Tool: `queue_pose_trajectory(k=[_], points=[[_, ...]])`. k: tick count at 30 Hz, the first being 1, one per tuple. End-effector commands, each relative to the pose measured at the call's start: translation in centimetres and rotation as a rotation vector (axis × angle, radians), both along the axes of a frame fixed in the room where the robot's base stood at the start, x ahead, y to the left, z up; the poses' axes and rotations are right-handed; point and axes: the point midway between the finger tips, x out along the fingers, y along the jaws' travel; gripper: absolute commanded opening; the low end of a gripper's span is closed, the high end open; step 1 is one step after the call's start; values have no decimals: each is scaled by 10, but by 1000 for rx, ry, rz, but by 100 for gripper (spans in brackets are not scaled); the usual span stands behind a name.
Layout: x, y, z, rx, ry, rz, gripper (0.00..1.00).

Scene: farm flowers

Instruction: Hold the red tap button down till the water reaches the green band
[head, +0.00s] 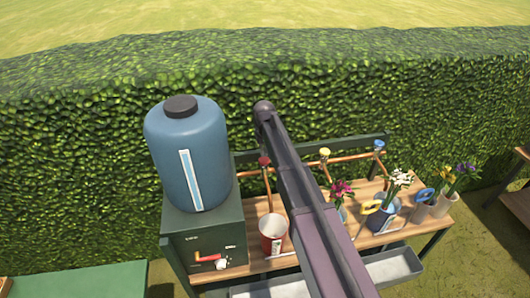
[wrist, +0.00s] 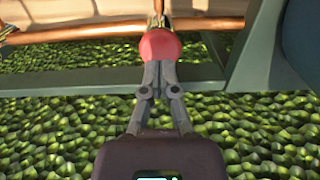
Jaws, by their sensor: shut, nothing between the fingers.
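The red tap button (head: 265,160) is on the copper pipe above the red bucket (head: 273,226). In the wrist view the round red button (wrist: 159,45) is straight ahead of my gripper (wrist: 158,66). My fingers are shut with nothing between them. Their tips overlap the button's lower edge in the picture; whether they touch or press it I cannot tell. My arm hides the gripper in the head view. The bucket stands on the wooden bench, with a pale inside. I cannot make out its water level or a green band.
A blue tank (head: 188,145) with a light gauge strip stands on a green cabinet (head: 205,225) with a red lever. A yellow tap button (head: 324,152) and a blue one (head: 379,145) are further right. Flower pots stand on the bench's right; a hedge (head: 70,170) is behind.

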Motion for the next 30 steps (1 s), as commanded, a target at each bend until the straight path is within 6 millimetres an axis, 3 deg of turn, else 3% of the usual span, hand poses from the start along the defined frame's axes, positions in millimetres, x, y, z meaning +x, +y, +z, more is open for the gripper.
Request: queue_pose_trajectory(k=[6, 30], points=[[0, 0, -17, 0, 0, 0, 0], [0, 0, -30, 0, 0, 0, 0]])
